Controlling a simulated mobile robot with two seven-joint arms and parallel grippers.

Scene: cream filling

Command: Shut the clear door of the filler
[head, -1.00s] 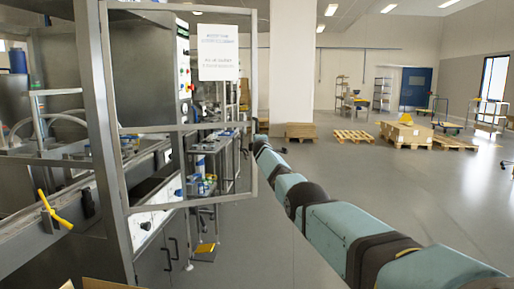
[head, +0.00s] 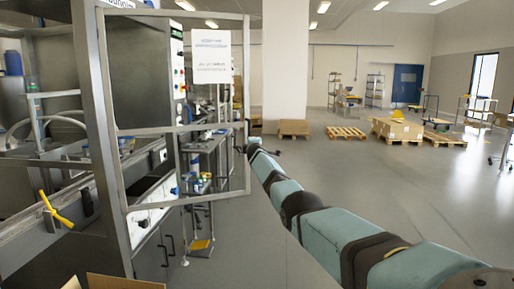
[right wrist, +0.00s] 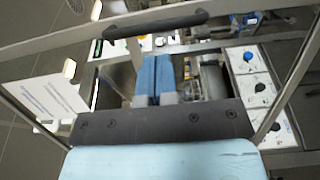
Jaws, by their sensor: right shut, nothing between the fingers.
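The clear door (head: 180,128) of the filler (head: 150,200) stands open in the head view, a metal-framed pane with a paper sign (head: 211,57). The right arm reaches to its outer edge, where the small gripper (head: 249,146) is hard to make out. In the right wrist view my right gripper (right wrist: 155,62) has its blue fingers together and empty. The door's dark handle (right wrist: 155,23) lies just beyond the fingertips; whether they touch the door is unclear. The door frame and sign (right wrist: 45,98) also show there. My left gripper is not in view.
A yellow-handled valve (head: 55,211) sits on the filler at left. An open cardboard box (head: 120,281) is at the bottom edge. A shelf cart (head: 200,165) stands behind the door. Pallets (head: 346,133) lie far off; the floor at right is clear.

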